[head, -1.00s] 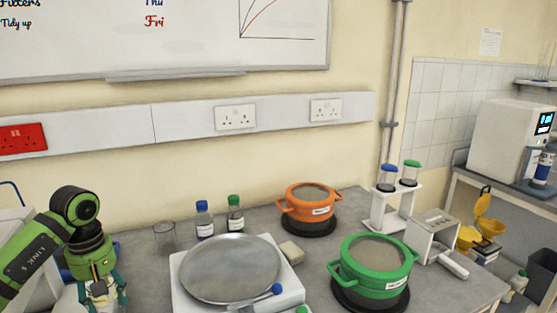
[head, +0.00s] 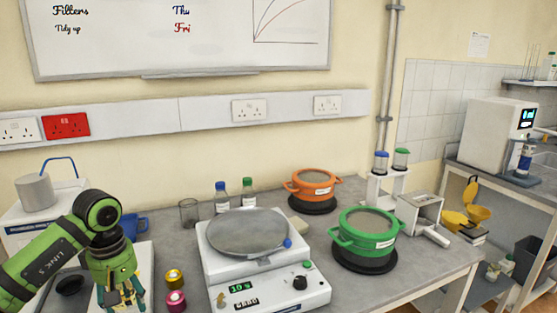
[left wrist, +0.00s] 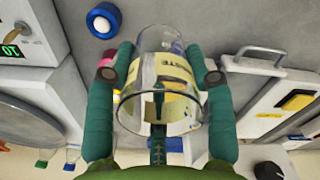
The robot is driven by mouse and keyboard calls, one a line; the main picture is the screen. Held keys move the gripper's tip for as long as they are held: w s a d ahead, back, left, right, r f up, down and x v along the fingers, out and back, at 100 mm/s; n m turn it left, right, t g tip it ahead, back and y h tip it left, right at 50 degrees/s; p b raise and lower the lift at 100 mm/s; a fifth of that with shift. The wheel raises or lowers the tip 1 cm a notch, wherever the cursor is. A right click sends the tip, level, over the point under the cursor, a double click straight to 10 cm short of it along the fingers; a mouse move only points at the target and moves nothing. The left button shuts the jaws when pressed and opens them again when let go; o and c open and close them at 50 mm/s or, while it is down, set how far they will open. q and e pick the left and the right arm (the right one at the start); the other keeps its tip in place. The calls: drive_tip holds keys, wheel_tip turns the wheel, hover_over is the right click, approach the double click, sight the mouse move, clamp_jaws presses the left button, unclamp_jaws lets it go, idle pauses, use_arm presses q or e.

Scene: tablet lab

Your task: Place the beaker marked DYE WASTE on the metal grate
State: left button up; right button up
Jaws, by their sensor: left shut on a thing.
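My left gripper (head: 120,302) is at the lower left of the head view, pointing down, with its tips near the bottom edge. In the head view I cannot make out the beaker clearly. I cannot identify a metal grate in either view. My right gripper is not in view.
A white balance (head: 270,293) with a round metal pan (head: 248,232) stands right of my gripper. Yellow (head: 174,279) and magenta (head: 175,301) items lie between. Behind are another glass beaker (head: 188,213) and two bottles. Orange (head: 313,184) and green (head: 367,236) pots stand right.

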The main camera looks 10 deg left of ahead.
use_arm(q)
drive_tip(key=s+d+f+m, duration=0.1)
drive_tip(key=s+d+m, duration=0.3)
drive_tip(key=d, duration=0.5)
drive_tip(key=s+d+f+m, duration=0.1)
drive_tip(key=s+d+m, duration=0.4)
drive_tip(key=d+m, duration=0.3)
drive_tip(key=shift+d+f+m, duration=0.3)
drive_tip(key=shift+d, duration=0.85)
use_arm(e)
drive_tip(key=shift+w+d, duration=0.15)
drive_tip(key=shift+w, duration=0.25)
use_arm(q)
drive_tip(key=shift+w, duration=0.15)
